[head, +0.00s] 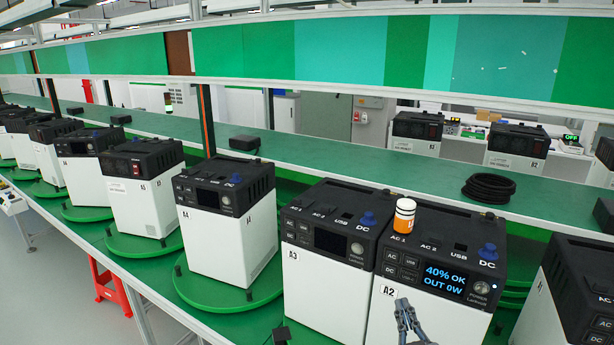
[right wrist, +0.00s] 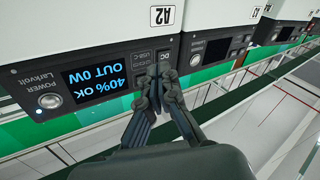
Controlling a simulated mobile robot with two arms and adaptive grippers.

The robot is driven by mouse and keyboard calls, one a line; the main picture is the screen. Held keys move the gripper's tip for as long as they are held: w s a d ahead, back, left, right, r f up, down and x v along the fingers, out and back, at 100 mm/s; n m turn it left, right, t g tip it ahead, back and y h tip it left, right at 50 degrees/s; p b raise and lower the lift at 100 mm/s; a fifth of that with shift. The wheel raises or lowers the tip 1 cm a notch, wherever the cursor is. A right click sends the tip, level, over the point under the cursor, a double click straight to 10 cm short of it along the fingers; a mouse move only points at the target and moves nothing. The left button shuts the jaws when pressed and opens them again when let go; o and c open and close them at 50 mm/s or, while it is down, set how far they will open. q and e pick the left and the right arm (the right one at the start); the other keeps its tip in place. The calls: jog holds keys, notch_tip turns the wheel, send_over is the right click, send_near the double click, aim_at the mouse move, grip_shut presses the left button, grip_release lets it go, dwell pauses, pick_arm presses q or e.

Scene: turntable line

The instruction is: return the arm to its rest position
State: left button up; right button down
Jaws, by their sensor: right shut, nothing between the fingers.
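My right gripper (head: 404,308) is shut and empty, in front of the white lower front of the power station marked A2 (head: 385,330). That station has a black top and a lit screen (head: 446,280) reading "40% OK OUT 0W". In the right wrist view the same screen (right wrist: 93,80) shows upside down, and my closed fingertips (right wrist: 158,82) appear beside the panel; whether they touch it, I cannot tell. My left gripper is not in view.
An orange and white cylinder (head: 404,215) stands on top of the stations near A2. Station A3 (head: 325,265) is close on the left, another (head: 575,290) on the right. More stations stand on green turntables (head: 225,290) further left. A black cable coil (head: 488,188) lies on the shelf behind.

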jog(key=s+d+f+m+g+h, duration=0.1)
jog(key=s+d+f+m+g, duration=0.2)
jog(key=s+f+g, duration=0.75)
jog(key=s+a+f+n+g+y, duration=0.1)
jog(key=s+a+f+g, duration=0.1)
jog(key=s+f, duration=0.5)
jog(key=s+a+f+n+g+y, duration=0.1)
jog(key=s+a+f+g+y, duration=0.15)
jog(key=s, duration=0.85)
notch_tip(320, 180, down, 26)
jog(key=g+b, duration=0.1)
jog(key=s+d+f+g, duration=0.1)
jog(key=s+d+f, duration=0.1)
jog(key=s+f, duration=0.7)
jog(key=s+d+f+h+b, duration=0.1)
jog(key=s+f, duration=0.8)
jog(key=shift+d+f+g, duration=0.35)
jog(key=shift+g, duration=0.05)
